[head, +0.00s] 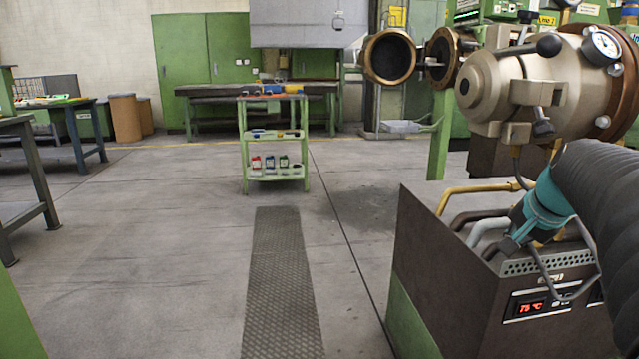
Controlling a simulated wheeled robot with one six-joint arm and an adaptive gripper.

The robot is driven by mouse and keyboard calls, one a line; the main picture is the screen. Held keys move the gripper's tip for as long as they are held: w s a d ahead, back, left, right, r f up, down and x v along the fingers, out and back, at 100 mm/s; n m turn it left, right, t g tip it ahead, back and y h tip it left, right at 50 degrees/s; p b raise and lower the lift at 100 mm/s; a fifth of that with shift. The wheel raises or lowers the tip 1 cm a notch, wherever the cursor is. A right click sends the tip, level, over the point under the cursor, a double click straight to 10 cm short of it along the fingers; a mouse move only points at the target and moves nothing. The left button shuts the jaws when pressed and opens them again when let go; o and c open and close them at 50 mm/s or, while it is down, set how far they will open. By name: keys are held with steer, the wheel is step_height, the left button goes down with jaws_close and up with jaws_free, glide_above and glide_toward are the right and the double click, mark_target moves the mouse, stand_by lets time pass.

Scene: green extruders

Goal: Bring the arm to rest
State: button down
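A thick black ribbed sleeve (605,190) comes in at the right edge and ends near a turquoise part (546,205) above the heating unit.
The brown heating unit (440,245), with pipes and a red "75 °C" display, stands close at right below a beige extruder barrel (500,85). A green trolley (275,178) stands ahead. A workbench (60,135) is at left. The middle floor is clear.

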steer(key=s+a+f+n, duration=0.5)
steer(key=s+a, duration=0.5)
steer(key=a, duration=0.1)
steer(key=s+a+f+n+g, duration=0.1)
steer(key=s+a+f+n, duration=0.5)
steer(key=s+a, duration=0.3)
steer(key=a+p, duration=0.1)
steer(key=a, duration=0.2)
steer(key=shift+s+y, duration=0.35)
steer(key=shift+y, duration=0.05)
steer(key=shift+a, duration=0.1)
